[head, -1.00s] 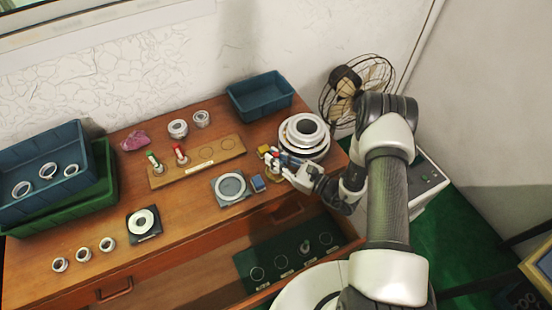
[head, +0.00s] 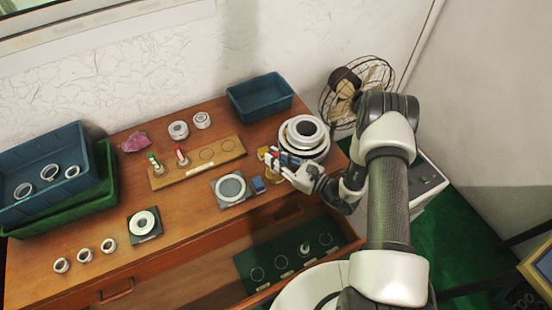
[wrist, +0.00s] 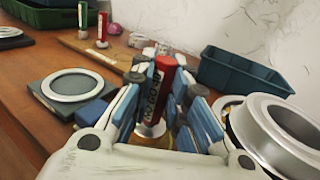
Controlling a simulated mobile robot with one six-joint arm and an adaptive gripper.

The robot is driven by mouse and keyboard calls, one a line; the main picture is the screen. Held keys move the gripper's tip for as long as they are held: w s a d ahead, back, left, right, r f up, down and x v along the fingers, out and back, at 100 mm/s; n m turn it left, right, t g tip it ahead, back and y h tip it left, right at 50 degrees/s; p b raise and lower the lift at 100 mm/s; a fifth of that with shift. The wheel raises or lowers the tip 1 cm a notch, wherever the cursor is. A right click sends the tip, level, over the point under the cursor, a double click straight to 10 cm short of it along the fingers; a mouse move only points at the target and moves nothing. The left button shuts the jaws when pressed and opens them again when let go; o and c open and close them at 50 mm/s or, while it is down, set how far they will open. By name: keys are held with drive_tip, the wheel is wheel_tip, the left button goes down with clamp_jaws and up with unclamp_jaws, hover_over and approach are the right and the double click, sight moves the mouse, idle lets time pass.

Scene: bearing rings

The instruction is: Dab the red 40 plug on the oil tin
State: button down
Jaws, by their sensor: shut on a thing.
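My gripper (wrist: 155,95) is shut on the red 40 plug (wrist: 158,85), which is marked NO GO 40. It holds the plug near upright, red handle up, with the metal end (wrist: 150,129) below. In the head view my gripper (head: 280,160) is at the right part of the bench, and the fingers largely hide the plug. The oil tin seems to be the small gold round thing (head: 275,190) just below the fingers. In the wrist view my fingers and palm mostly hide it. I cannot tell whether the plug's end touches it.
Stacked metal rings (head: 303,135) stand close right of my gripper. A blue block (head: 258,185) and a dark plate with a ring (head: 231,188) lie to the left. A wooden board (head: 200,162) holds a green-topped and a red-topped plug. A blue bin (head: 260,97) stands behind.

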drive_tip(key=shift+r+p, duration=1.75)
drive_tip(key=shift+r, duration=1.2)
